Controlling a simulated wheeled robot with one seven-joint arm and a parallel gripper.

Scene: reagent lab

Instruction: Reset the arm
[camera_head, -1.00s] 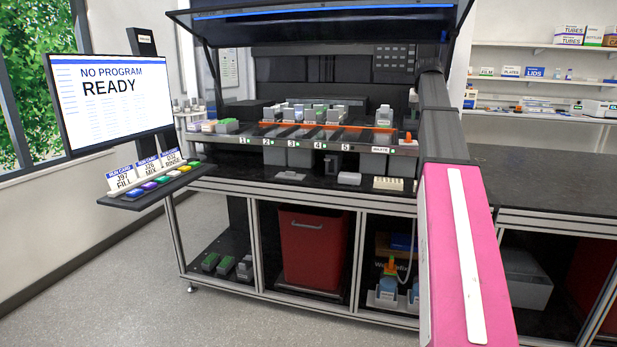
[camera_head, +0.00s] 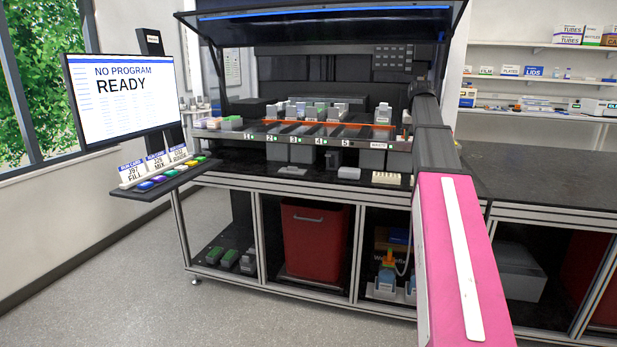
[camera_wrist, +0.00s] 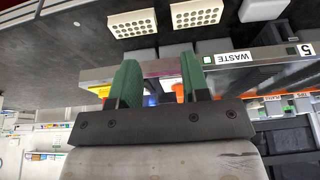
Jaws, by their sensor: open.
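My arm, with a pink and white link, reaches up from the lower right of the head view toward the right end of the machine. My gripper (camera_wrist: 162,85) shows in the wrist view, with two green fingers standing apart and nothing seen between them. It is hidden in the head view. Beyond the fingers is the machine's front rail with its WASTE label (camera_wrist: 234,58) and the number 5 label (camera_wrist: 306,50). The wrist view appears upside down.
The bench machine (camera_head: 290,142) has numbered slots holding several grey items. Two cream racks (camera_wrist: 196,13) lie on the dark bench before the rail. A screen (camera_head: 122,92) reads READY above run cards (camera_head: 155,167) and coloured buttons. A red bin (camera_head: 312,243) stands below. Floor at left is clear.

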